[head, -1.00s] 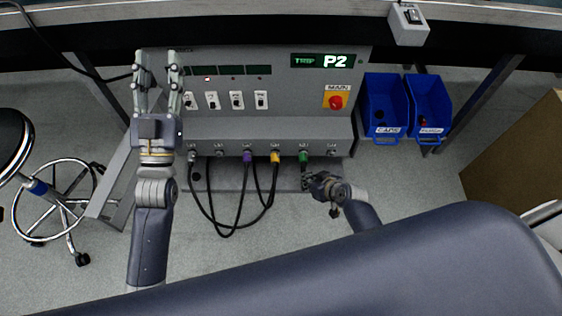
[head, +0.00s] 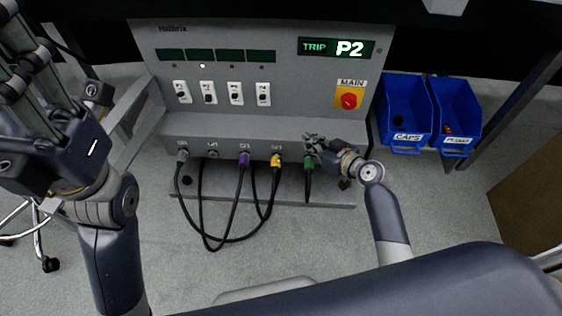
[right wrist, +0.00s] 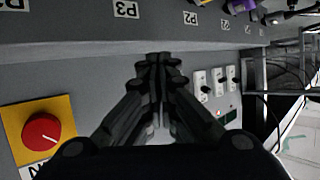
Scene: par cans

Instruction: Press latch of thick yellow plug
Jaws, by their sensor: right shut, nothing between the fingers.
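The yellow plug (head: 276,160) sits in a socket on the front ledge of the grey power box in the head view, with a black cable hanging from it. Its latch is too small to make out. My right gripper (head: 311,140) is shut and empty, just right of the yellow plug and by the top of the green plug (head: 309,163); whether it touches the green plug I cannot tell. Its closed fingers also show in the right wrist view (right wrist: 158,62). My left gripper (head: 28,65) is at the left edge, fingers apart, partly out of frame.
A purple plug (head: 244,159) is left of the yellow one. Black cables loop below the ledge. The red main knob (head: 348,100), white switches (head: 236,93) and a lit TRIP P2 display (head: 337,48) are above. Blue bins (head: 405,145) stand at the right.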

